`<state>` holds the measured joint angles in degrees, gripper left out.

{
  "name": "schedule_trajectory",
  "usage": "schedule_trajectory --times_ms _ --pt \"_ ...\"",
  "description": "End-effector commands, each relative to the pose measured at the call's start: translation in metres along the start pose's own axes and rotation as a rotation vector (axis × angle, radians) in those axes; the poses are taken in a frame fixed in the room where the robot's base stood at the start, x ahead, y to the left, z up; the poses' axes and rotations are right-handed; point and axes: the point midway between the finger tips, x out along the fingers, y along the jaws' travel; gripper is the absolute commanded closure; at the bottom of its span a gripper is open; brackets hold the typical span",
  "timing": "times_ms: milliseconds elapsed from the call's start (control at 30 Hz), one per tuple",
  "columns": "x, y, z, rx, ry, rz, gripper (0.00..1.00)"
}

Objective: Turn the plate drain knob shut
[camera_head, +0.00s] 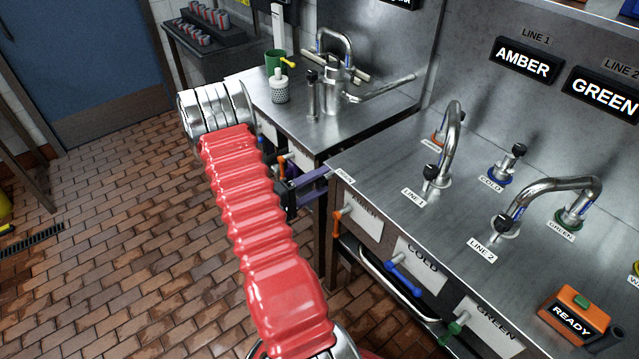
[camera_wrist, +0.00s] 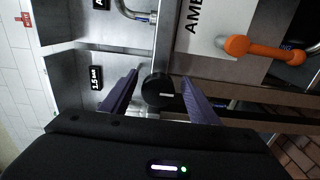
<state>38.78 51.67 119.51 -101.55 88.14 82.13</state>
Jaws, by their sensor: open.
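A round black knob (camera_wrist: 158,91) with a small pale mark shows in the wrist view, at the edge of the steel counter (camera_wrist: 162,50). I take it to be the plate drain knob. My gripper (camera_wrist: 161,77) is open, with one purple finger on each side of the knob. I cannot tell whether either finger touches it. In the head view my gripper (camera_head: 322,184) is at the near left corner of the counter, below a small label (camera_head: 345,177) too small to read. I cannot make out the knob itself in that view.
An orange valve handle (camera_wrist: 258,48) on the AMBER panel is close to the right of my gripper. Blue (camera_head: 403,277) and green (camera_head: 450,333) handles and a curved rail (camera_head: 398,287) line the counter front. Taps stand on top. Open brick floor (camera_head: 120,230) is at left.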

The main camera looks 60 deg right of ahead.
Motion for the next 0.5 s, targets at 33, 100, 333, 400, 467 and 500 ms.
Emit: schedule_trajectory --times_ms 33,100,333,400,467,500 --pt "-0.002 0.0 -0.001 0.0 0.001 0.0 0.45" --pt "-0.005 0.0 -0.001 0.0 0.002 0.001 0.45" --pt "-0.03 0.0 -0.001 0.0 0.004 0.001 0.45" --pt "-0.04 0.0 -0.002 0.001 0.005 0.001 0.45" --pt "-0.049 0.0 -0.001 0.001 0.004 0.001 0.45" --pt "-0.054 0.0 -0.001 0.001 0.004 0.0 0.45"
